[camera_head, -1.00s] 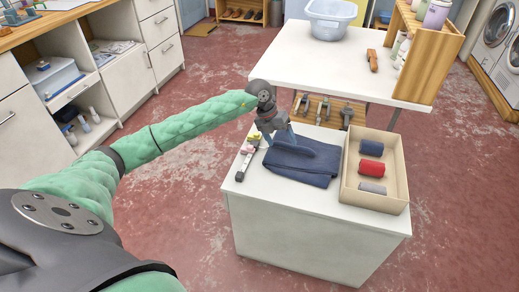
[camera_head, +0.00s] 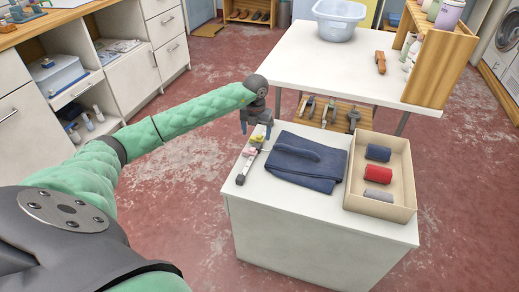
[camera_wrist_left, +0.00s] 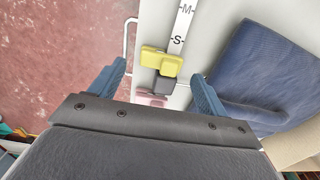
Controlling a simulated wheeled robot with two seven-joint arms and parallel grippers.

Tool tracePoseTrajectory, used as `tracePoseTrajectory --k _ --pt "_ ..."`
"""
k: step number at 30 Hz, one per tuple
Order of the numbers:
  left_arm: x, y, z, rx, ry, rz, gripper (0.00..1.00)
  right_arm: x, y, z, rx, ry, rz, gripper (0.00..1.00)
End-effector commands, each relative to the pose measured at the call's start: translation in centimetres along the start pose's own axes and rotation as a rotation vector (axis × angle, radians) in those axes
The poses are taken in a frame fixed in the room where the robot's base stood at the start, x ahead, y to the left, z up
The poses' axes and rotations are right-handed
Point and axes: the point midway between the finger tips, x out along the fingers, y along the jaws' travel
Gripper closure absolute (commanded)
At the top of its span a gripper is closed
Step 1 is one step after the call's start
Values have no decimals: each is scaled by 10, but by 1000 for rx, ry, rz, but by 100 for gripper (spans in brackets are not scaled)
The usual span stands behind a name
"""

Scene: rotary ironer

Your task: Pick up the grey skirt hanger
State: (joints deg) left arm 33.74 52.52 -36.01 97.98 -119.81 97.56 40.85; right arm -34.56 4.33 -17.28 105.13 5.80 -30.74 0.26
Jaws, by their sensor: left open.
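I cannot clearly make out a grey skirt hanger. A white strip marked M and S (camera_wrist_left: 184,20) lies along the left side of the cabinet top. A yellow piece (camera_wrist_left: 162,60), a small dark grey piece (camera_wrist_left: 164,84) and a pink piece (camera_wrist_left: 150,98) sit on or by it. The yellow and pink pieces also show small in the head view. My left gripper (camera_head: 256,130) is open above the strip's far end. In the left wrist view its fingers (camera_wrist_left: 160,78) stand on either side of these pieces, with nothing held. My right gripper is out of view.
A folded navy cloth (camera_head: 304,172) lies right of the strip. A tan box (camera_head: 408,198) holds red and dark blue rolls and a grey one. Behind, a white table (camera_head: 345,65) carries a blue basin (camera_head: 339,18). Several metal-headed items lie on the wooden shelf (camera_head: 318,121) below.

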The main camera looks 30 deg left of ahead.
Motion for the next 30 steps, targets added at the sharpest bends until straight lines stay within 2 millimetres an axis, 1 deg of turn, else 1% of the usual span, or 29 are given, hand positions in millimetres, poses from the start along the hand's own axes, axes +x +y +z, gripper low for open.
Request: tracePoseTrajectory --k 1,4,11,14,15,19,26,30 --pt "9 0 0 -1 1 0 24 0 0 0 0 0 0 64" --pt "17 0 0 -1 0 0 24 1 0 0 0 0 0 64" --pt "19 0 0 0 -1 0 24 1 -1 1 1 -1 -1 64" --pt "19 0 0 0 0 0 41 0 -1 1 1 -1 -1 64" --pt "19 0 0 0 -1 -1 49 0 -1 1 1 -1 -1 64" --pt "19 0 0 0 -1 0 75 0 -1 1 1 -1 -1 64" --pt "18 0 0 0 -1 -1 75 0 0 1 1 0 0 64" --pt "12 0 0 0 -2 0 75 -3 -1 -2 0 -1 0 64"
